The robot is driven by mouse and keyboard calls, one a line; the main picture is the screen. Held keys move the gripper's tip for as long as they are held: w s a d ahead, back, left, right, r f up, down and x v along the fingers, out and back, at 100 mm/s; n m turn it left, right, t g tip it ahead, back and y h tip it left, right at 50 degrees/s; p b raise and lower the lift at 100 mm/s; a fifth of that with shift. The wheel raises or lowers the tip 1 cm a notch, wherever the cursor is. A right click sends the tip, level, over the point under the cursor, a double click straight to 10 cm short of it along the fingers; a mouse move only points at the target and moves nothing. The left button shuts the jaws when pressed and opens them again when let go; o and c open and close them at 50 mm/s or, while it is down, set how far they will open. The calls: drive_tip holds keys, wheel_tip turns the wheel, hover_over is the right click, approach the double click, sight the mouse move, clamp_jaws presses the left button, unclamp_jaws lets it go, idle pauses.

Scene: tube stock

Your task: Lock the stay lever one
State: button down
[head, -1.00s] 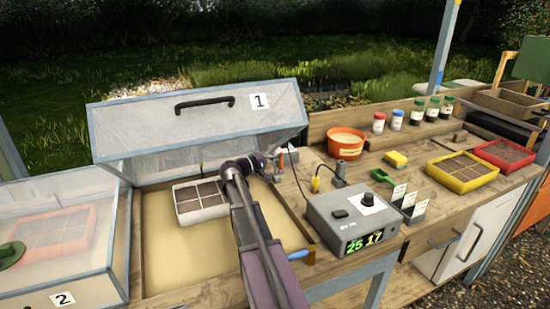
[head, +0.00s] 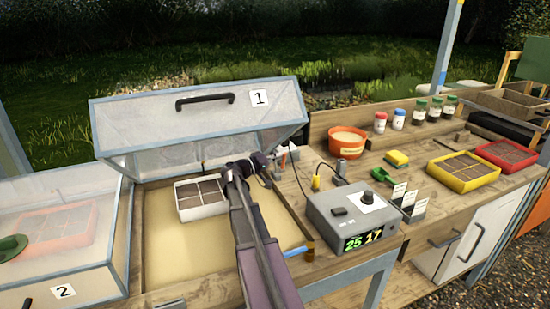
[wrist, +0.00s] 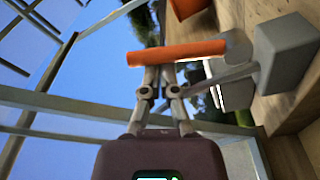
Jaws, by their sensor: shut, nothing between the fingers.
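Lid one (head: 195,122), a clear cover with a black handle and a "1" label, stands propped open over its sand-floored bed. The stay lever (wrist: 185,52) shows in the wrist view as an orange bar on a grey rod beside a grey block. In the head view it is small, at the bed's back right corner, partly behind my gripper. My gripper (head: 264,161) is at that corner. In the wrist view its fingers (wrist: 160,75) are closed together right at the orange bar, with nothing between them. I cannot tell whether they touch it.
Closed lid two (head: 50,225) is on the left. The grey control box (head: 335,225) stands right of the bed. An orange pot (head: 347,145) stands behind it.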

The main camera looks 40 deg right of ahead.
drive_tip(key=shift+s+a+f+m, duration=0.1)
drive_tip(key=shift+s+m, duration=0.3)
drive_tip(key=shift+m, duration=0.3)
drive_tip(key=shift+s+a+f+b, duration=0.15)
drive_tip(key=shift+s+b, duration=0.1)
drive_tip(key=shift+s, duration=0.15)
drive_tip(key=shift+s+a+f+b, duration=0.15)
drive_tip(key=shift+s+b, duration=0.1)
drive_tip(key=shift+s, duration=0.15)
drive_tip(key=shift+d, duration=0.1)
drive_tip(key=shift+w, duration=0.1)
drive_tip(key=b+v, duration=0.1)
drive_tip(key=v, duration=0.9)
drive_tip(key=shift+w+f, duration=0.15)
drive_tip(key=shift+f, duration=0.1)
drive_tip(key=shift+r, duration=0.15)
wheel_tip(320, 180, up, 9)
drive_tip(key=p, duration=0.9)
